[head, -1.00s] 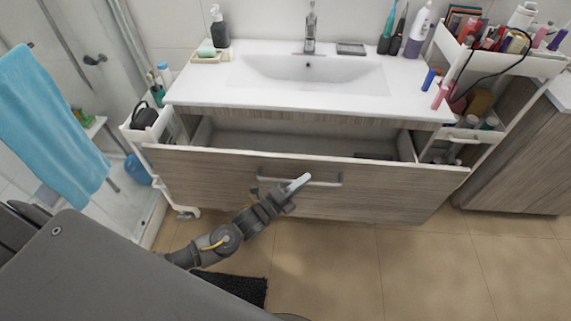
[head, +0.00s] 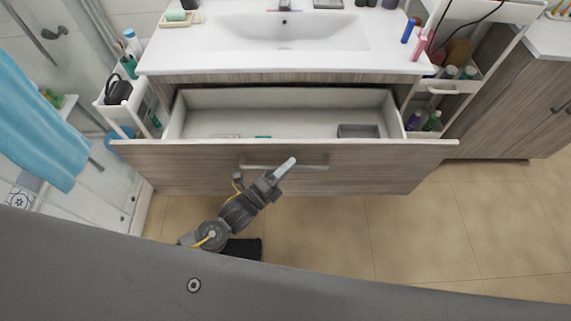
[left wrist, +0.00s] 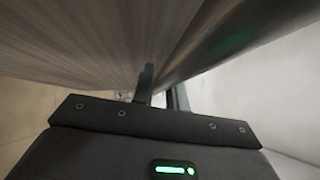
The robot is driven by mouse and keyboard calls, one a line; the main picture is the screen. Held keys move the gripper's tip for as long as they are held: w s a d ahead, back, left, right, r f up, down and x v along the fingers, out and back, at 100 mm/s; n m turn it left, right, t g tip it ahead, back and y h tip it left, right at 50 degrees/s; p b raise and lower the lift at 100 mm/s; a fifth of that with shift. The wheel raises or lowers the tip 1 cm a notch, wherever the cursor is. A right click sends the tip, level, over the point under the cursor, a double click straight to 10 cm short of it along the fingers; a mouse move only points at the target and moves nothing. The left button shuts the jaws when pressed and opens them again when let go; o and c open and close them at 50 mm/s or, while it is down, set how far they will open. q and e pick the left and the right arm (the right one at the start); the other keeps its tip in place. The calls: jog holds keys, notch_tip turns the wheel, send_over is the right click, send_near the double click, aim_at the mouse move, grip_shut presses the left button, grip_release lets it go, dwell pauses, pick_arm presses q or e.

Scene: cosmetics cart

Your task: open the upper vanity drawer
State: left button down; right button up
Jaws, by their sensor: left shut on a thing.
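The upper vanity drawer (head: 370,158) has a wood-grain front and stands pulled well out from under the white basin top. Its inside shows, with a grey tray (head: 358,131) and a few small items on the bottom. A metal bar handle (head: 312,166) runs across its front. My left gripper (head: 284,170) is at the handle, left of the bar's right end, and is shut on it. In the left wrist view the fingers (left wrist: 148,88) lie between the wood front and the round bar (left wrist: 215,40). My right gripper is not in view.
A white cart (head: 112,108) stands left of the vanity and another cart (head: 455,88) with bottles stands at the right. A blue towel (head: 35,135) hangs at the far left. Tiled floor (head: 430,225) is clear at the right.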

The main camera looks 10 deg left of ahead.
pick_arm(q)
jog(key=c, duration=1.4)
grip_release()
jog(key=shift+a, duration=0.1)
jog(key=b+v, duration=0.2)
jog(key=v, duration=0.9)
